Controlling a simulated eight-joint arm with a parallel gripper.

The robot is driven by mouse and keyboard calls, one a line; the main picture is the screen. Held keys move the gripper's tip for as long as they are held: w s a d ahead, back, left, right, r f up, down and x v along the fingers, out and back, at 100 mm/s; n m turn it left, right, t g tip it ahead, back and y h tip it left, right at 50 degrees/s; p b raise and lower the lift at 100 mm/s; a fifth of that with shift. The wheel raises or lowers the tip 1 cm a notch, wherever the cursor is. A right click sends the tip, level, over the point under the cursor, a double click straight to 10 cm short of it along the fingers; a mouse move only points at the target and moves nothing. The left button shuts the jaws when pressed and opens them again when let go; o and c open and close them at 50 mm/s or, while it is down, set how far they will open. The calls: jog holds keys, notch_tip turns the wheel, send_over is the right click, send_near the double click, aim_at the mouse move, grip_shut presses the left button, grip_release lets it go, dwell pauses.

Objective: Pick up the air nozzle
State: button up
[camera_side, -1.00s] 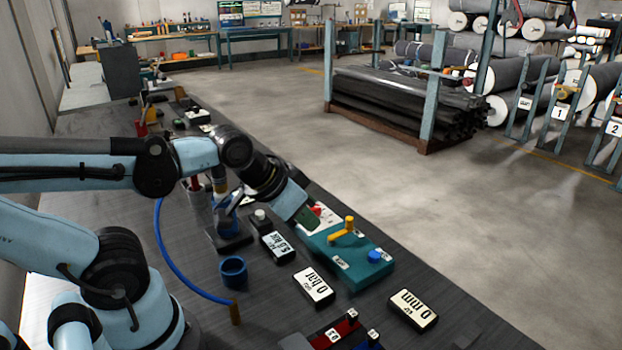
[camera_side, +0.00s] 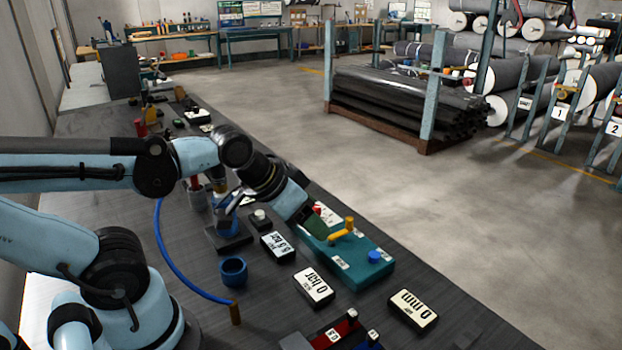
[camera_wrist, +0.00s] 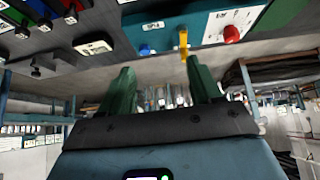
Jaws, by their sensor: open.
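My gripper (camera_side: 318,228) has two green fingers and is beside the yellow lever of the teal box in the side view. In the wrist view the gripper (camera_wrist: 158,66) is open, with nothing between its fingers. A blue and grey piece with an orange part (camera_side: 222,200) stands on a black base (camera_side: 229,238), left of the gripper and partly behind the arm. I cannot tell which of these is the air nozzle. Neither is in the gripper.
The teal box (camera_side: 350,270) carries a yellow lever (camera_side: 342,233) and a blue knob (camera_side: 374,257). A blue cup (camera_side: 233,270), a "0 bar" display (camera_side: 314,287) and a "0 mm" display (camera_side: 413,309) stand on the dark bench. Coloured blocks (camera_side: 345,328) sit at its near edge.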

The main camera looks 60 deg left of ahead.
jog(key=shift+a, duration=0.1)
jog(key=m+g, duration=0.7)
send_near(218, 172)
jog(key=shift+w+a+r, duration=0.25)
jog(key=shift+a+r, duration=0.05)
jog(key=shift+a, duration=0.2)
jog(key=shift+w+a+r, duration=0.25)
jog(key=shift+w+a, duration=0.05)
jog(key=shift+a, duration=0.2)
jog(key=shift+s+a+f, duration=0.1)
jog(key=shift+a, duration=0.05)
notch_tip(218, 172, down, 6)
jog(key=shift+f, duration=0.1)
jog(key=shift+s+d+f, duration=0.1)
jog(key=shift+d+f, duration=0.1)
jog(key=shift+f, duration=1.2)
jog(key=shift+s+d+f, duration=0.1)
jog(key=shift+d+f, duration=0.05)
jog(key=shift+f, duration=1.25)
